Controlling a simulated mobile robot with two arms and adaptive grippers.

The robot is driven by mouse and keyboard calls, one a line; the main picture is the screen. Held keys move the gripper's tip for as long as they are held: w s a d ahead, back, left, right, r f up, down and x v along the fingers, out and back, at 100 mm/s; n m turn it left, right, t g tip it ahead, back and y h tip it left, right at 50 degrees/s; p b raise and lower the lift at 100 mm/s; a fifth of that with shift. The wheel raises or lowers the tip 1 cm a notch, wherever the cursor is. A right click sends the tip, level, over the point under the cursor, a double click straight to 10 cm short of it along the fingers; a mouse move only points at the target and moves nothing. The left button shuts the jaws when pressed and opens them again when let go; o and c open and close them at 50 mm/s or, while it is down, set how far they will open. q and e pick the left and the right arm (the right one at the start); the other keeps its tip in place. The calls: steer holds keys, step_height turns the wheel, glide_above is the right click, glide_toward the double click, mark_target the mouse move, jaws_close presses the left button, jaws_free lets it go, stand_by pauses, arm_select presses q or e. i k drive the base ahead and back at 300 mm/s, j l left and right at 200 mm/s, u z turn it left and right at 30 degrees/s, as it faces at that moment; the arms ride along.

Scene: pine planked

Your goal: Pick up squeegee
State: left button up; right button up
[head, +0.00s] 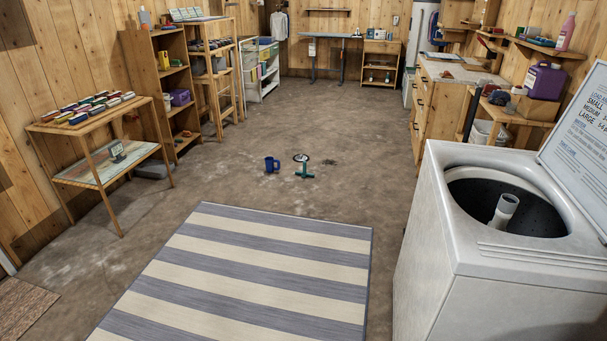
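A small green T-shaped thing (305,171), which looks like the squeegee, is on the bare floor beyond the striped rug, near the middle of the head view. A blue mug (271,165) stands just left of it. A small round dark thing with a pale rim (301,157) is right behind it; I cannot tell what it is. Neither of my grippers is in view.
A striped rug (250,246) covers the near floor. An open washing machine (470,255) stands at the near right. A wooden table (95,128) and shelves (172,90) line the left wall. A wooden cabinet (430,110) stands at right. The middle floor is mostly free.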

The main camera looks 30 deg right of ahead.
mark_target(304, 175)
steer(key=i, duration=0.35)
steer(key=i+l+z, duration=0.2)
steer(key=i+z, duration=0.25)
steer(key=i, duration=0.25)
steer(key=i+z, duration=0.45)
steer(key=i, duration=0.25)
steer(key=i+j+z, duration=0.4)
steer(key=i, duration=0.3)
steer(key=i+l, duration=0.1)
steer(key=i, duration=0.95)
steer(key=i+l, duration=0.1)
steer(key=i, duration=0.95)
steer(key=i+u, duration=0.25)
steer(key=i, duration=0.2)
steer(key=i+l+u, duration=0.1)
steer(key=i+u, duration=0.15)
steer(key=i, duration=0.2)
steer(key=i+l+u, duration=0.25)
steer(key=i, duration=0.2)
steer(key=i+l+u, duration=0.25)
steer(key=i, duration=0.15)
steer(key=j, duration=0.1)
